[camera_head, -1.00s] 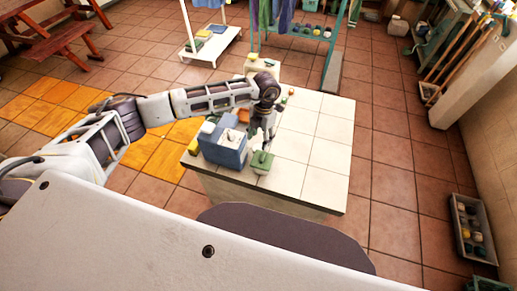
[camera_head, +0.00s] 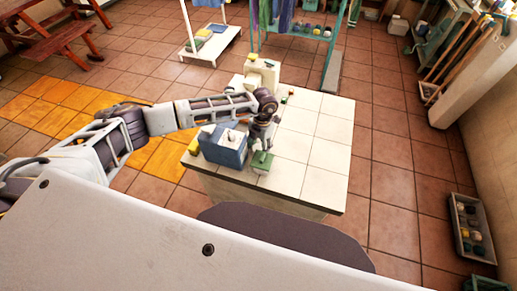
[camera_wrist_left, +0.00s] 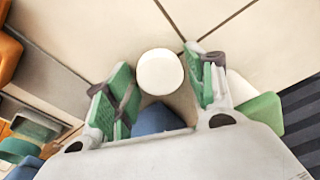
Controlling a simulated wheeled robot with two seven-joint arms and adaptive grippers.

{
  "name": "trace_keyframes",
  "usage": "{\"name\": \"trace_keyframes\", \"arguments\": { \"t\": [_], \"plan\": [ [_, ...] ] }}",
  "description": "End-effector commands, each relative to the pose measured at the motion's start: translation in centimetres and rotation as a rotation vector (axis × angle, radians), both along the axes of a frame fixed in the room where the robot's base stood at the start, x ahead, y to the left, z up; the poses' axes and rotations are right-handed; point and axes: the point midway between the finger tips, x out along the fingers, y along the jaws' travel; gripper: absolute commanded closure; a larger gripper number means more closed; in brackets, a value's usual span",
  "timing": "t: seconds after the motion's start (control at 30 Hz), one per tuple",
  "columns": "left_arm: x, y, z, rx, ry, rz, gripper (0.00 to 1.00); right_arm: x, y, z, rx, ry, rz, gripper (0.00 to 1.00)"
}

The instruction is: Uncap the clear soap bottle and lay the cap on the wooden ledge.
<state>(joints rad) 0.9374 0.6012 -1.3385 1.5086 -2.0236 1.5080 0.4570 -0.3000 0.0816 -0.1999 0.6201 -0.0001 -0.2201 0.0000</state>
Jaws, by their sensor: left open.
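My left gripper (camera_head: 262,136) is over the tiled counter, beside the blue box. In the left wrist view its green-padded fingers (camera_wrist_left: 165,72) stand apart. A round, plain white top (camera_wrist_left: 160,71) shows between the fingertips, with a gap at the right finger; it looks like a cap seen from above. I cannot tell whether the left finger touches it. The clear soap bottle's body cannot be made out, and no wooden ledge can be told apart. My right gripper is out of view.
The blue box (camera_head: 220,153) and a green object (camera_head: 262,162) stand close by the gripper. A pale block-like fixture (camera_head: 262,75) stands at the counter's far end. The counter's right side (camera_head: 325,150) is clear. A crate (camera_head: 472,230) lies on the floor at right.

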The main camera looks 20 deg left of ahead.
Motion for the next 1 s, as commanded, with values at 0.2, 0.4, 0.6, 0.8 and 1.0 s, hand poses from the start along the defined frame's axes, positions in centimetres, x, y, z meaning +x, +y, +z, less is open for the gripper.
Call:
{"name": "trace_keyframes", "arguments": {
  "t": [0.2,0.4,0.6,0.8,1.0],
  "plan": [
    [0.0,0.0,0.0,0.000,0.000,0.000,0.64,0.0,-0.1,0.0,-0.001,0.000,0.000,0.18],
    [0.0,0.0,0.0,0.000,0.000,0.000,0.67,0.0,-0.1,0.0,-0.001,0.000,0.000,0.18],
    [0.0,0.0,0.0,0.000,0.000,0.000,0.67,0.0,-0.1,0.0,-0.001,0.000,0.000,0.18],
    [0.2,-0.1,0.3,0.000,-0.001,0.000,0.67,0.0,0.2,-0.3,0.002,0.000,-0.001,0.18],
    [0.4,-0.4,1.8,-0.001,-0.004,-0.001,0.67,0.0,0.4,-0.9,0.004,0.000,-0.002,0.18]
  ]
}}
